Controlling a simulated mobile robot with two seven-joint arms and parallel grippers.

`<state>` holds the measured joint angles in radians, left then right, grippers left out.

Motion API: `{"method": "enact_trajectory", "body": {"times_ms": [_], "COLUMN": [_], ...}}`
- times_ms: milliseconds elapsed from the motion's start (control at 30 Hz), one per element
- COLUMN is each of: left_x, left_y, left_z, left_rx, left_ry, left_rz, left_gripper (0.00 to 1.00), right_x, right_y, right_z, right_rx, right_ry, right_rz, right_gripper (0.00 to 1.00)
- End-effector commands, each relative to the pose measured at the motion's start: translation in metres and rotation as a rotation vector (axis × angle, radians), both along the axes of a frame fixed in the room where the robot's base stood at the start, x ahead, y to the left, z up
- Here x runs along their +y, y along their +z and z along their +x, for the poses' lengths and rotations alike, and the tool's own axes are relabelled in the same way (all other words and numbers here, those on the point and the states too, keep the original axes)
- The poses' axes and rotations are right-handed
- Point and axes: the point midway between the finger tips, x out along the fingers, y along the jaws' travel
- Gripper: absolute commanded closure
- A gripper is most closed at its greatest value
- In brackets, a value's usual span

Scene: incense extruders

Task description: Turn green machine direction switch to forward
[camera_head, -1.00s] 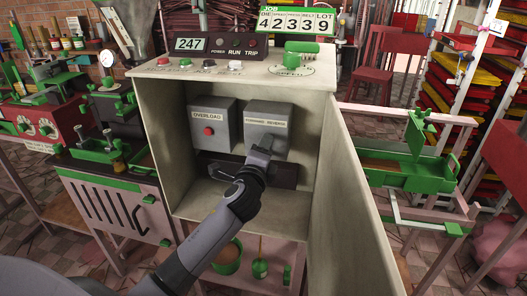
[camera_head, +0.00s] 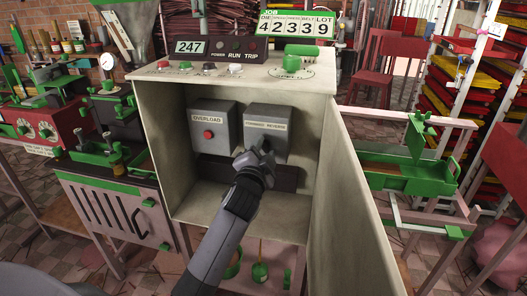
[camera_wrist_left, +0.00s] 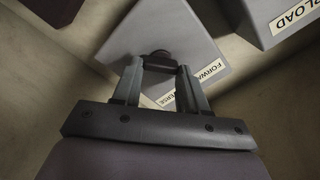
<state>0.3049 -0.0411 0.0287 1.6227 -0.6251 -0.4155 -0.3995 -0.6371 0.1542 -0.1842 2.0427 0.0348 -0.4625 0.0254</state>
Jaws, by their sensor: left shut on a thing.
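The direction switch box (camera_head: 282,120), grey with a "FORWARD REVERSE" label, is on the back wall inside the open beige cabinet (camera_head: 163,150). It also shows in the left wrist view (camera_wrist_left: 165,35). Its dark switch knob (camera_wrist_left: 159,57) sits at the fingertips of my left gripper (camera_wrist_left: 158,68). My left gripper (camera_head: 262,150) is shut on the knob in front of the box's lower part. In the head view the hand hides most of the knob, so its pointing direction cannot be told. My right gripper is not in view.
An overload box (camera_head: 211,128) with a red button is left of the switch box; its corner shows in the left wrist view. The cabinet's open door (camera_head: 350,200) stands on the right. Buttons and a green speed knob (camera_head: 291,62) are on top.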

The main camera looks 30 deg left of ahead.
Motion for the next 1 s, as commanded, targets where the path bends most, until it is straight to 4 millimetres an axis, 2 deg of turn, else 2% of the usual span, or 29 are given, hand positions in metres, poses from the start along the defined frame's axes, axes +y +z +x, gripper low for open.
{"method": "enact_trajectory", "body": {"times_ms": [333, 867, 900, 967, 1000], "left_x": [-0.0007, -0.0007, -0.0007, -0.0006, -0.0005], "left_y": [-0.0007, -0.0008, -0.0008, -0.0007, -0.0006], "left_z": [-0.0002, -0.0002, -0.0002, -0.0002, -0.0002], "left_rx": [-0.033, -0.038, -0.038, -0.038, -0.039], "left_ry": [-0.001, -0.002, -0.002, -0.002, -0.001], "left_rz": [-0.138, -0.164, -0.164, -0.164, -0.162], "left_gripper": [0.88, 0.88, 0.54, 0.35, 0.32], "right_x": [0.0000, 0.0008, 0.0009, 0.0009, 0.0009], "right_y": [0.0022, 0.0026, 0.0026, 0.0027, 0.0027], "right_z": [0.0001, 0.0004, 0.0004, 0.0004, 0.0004], "right_rx": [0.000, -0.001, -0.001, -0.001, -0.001], "right_ry": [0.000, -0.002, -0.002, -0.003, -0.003], "right_rz": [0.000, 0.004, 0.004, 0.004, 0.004], "right_gripper": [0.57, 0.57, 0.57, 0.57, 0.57]}}
